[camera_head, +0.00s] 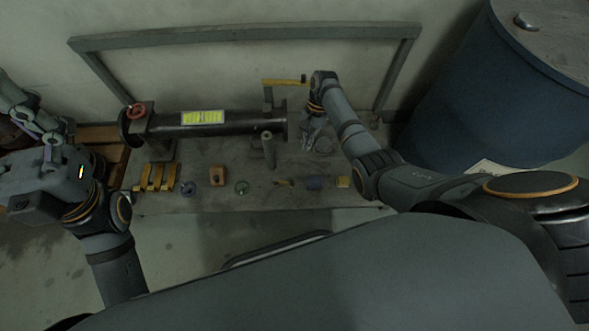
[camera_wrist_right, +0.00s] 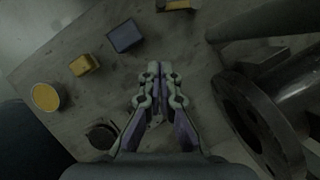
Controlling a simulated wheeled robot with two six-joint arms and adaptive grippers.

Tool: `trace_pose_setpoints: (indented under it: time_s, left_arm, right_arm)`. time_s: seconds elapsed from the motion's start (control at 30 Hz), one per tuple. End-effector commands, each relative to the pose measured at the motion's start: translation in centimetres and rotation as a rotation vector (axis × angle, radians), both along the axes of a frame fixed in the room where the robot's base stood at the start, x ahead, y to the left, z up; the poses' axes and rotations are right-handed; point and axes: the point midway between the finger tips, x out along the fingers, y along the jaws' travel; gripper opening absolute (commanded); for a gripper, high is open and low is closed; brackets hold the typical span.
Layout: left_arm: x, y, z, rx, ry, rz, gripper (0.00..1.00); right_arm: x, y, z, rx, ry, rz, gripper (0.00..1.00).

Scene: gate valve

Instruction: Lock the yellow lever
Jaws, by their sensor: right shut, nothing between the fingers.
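The yellow lever (camera_head: 284,81) sits on top of a short upright stem near the right end of a dark horizontal pipe (camera_head: 225,124). It lies level, running left to right, with a dark tip at its right end. My right gripper (camera_head: 307,140) is just right of the pipe's end flange, below the lever and apart from it. In the right wrist view its fingers (camera_wrist_right: 160,75) are together and empty, with the round flange (camera_wrist_right: 255,125) to their right. The lever is not recognisable there. My left gripper (camera_head: 38,122) is at the far left, away from the pipe; its fingers are unclear.
A red handwheel (camera_head: 137,111) is at the pipe's left end. Several small items, including a wooden block (camera_head: 217,176) and a yellow block (camera_head: 343,182), lie along the table's front (camera_head: 330,200). A metal frame (camera_head: 250,33) stands behind. A blue drum (camera_head: 480,90) is at right.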

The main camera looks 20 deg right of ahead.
Motion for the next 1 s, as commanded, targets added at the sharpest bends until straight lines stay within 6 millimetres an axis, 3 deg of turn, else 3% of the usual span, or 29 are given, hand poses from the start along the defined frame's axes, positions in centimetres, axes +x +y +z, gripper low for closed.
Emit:
trace_pose_setpoints:
  time_s: [0.23, 0.67, 0.83, 1.0]
  left_arm:
    - [0.1, 0.0, -1.0, 0.0, 0.002, 0.004, 0.82]
    - [0.3, -0.3, -6.4, 0.008, 0.001, 0.037, 0.82]
    - [0.4, -0.3, -6.5, 0.008, 0.005, 0.043, 0.82]
    - [0.4, -0.3, -6.6, 0.006, 0.003, 0.046, 0.82]
  right_arm:
    - [-0.4, 0.3, -1.6, 0.0, 0.001, 0.001, 0.0]
    - [-2.7, 2.8, -10.2, 0.001, 0.001, 0.002, 0.0]
    - [-4.4, 4.8, -9.6, 0.002, -0.003, 0.003, 0.0]
    - [-5.2, 5.5, -9.5, -0.001, -0.002, 0.002, 0.0]
